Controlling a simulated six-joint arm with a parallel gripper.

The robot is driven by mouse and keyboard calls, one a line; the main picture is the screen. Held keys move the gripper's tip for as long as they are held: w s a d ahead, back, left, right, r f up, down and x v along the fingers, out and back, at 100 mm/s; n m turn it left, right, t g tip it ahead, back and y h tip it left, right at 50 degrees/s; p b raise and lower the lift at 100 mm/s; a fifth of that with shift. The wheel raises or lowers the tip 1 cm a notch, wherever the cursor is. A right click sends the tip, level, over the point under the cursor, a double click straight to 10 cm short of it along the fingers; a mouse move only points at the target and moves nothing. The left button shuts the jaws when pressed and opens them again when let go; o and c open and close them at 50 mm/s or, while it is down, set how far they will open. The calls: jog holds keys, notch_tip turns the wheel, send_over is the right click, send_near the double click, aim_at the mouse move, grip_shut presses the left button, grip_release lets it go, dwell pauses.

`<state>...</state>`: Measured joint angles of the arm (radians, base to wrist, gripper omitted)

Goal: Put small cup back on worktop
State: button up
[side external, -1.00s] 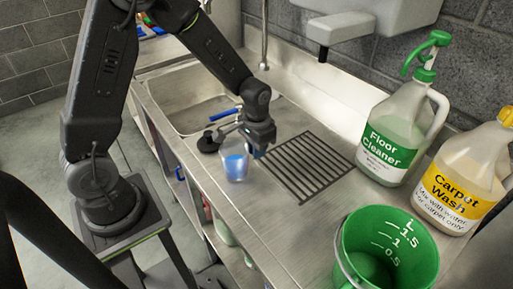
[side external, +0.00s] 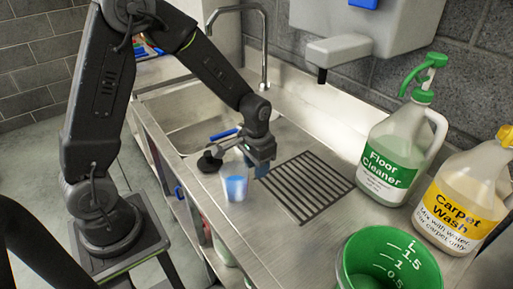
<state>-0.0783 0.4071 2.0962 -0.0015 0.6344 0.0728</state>
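The small cup (side external: 235,189) is clear with blue contents, and stands upright on the metal worktop (side external: 262,232), left of the ridged drain area. My gripper (side external: 260,171) is low over the worktop, just right of and behind the cup. A small blue part shows at its fingertips. The gap between the fingers is too small to make out, so I cannot tell whether it is open or shut. Whether any finger touches the cup is also unclear.
A black object (side external: 209,162) and a blue handle (side external: 223,134) lie near the sink (side external: 180,115). The ridged drain area (side external: 312,187) is clear. A floor cleaner bottle (side external: 390,160), a carpet wash bottle (side external: 455,205) and a green measuring bucket (side external: 392,260) stand to the right.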

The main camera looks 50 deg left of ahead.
notch_tip(320, 180, up, 10)
jog(key=shift+f, duration=0.15)
jog(key=shift+s+r, duration=0.1)
jog(key=shift+r, duration=0.5)
jog(key=s+d+r+t, duration=0.1)
jog(key=s+r, duration=0.3)
jog(key=s, duration=0.4)
jog(key=s+d+r+t, duration=0.2)
jog(key=s+r+t, duration=0.2)
jog(key=s, duration=0.4)
jog(key=shift+s+r+t, duration=0.2)
jog(key=shift+r+t, duration=0.1)
jog(key=shift+r, duration=0.3)
